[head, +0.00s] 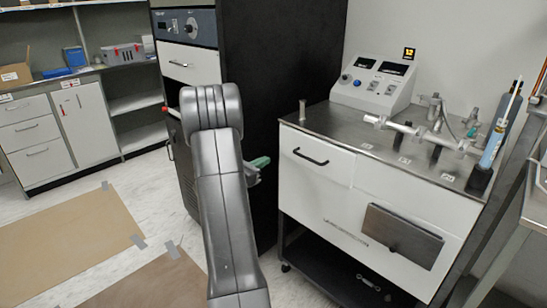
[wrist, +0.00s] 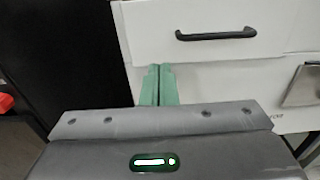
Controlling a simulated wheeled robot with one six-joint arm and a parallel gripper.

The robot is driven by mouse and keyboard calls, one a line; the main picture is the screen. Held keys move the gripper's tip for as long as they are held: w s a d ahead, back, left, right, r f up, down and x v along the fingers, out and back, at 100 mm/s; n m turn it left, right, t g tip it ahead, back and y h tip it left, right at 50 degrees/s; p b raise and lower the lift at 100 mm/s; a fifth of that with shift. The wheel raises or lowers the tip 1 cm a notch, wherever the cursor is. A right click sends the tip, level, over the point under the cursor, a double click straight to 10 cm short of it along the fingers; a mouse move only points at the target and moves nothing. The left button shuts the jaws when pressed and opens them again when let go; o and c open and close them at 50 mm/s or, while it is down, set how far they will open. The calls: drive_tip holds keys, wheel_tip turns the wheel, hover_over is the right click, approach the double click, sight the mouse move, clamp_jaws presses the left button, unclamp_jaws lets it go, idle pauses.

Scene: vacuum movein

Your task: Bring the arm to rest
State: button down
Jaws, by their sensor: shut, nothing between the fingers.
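My arm rises from the bottom middle of the head view and folds over in front of the black cabinet. My gripper (head: 260,162) shows as a green tip just right of the arm, left of the white cart's drawer front. In the wrist view the two green fingers of my gripper (wrist: 159,84) lie side by side, shut and empty. They point toward the white front of the cart, below the black drawer handle (wrist: 216,34). I cannot tell the exact gap between the fingertips and the cart.
A white cart (head: 318,192) with a steel top stands at right, carrying a control box (head: 372,78) and glass or metal fittings (head: 425,130). A tall black cabinet (head: 280,70) stands behind my arm. Brown mats (head: 65,240) lie on open floor at left.

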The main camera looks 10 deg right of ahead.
sight(292, 147)
drive_tip(key=shift+v, duration=1)
drive_tip(key=x, duration=1.4)
drive_tip(key=shift+f, duration=0.1)
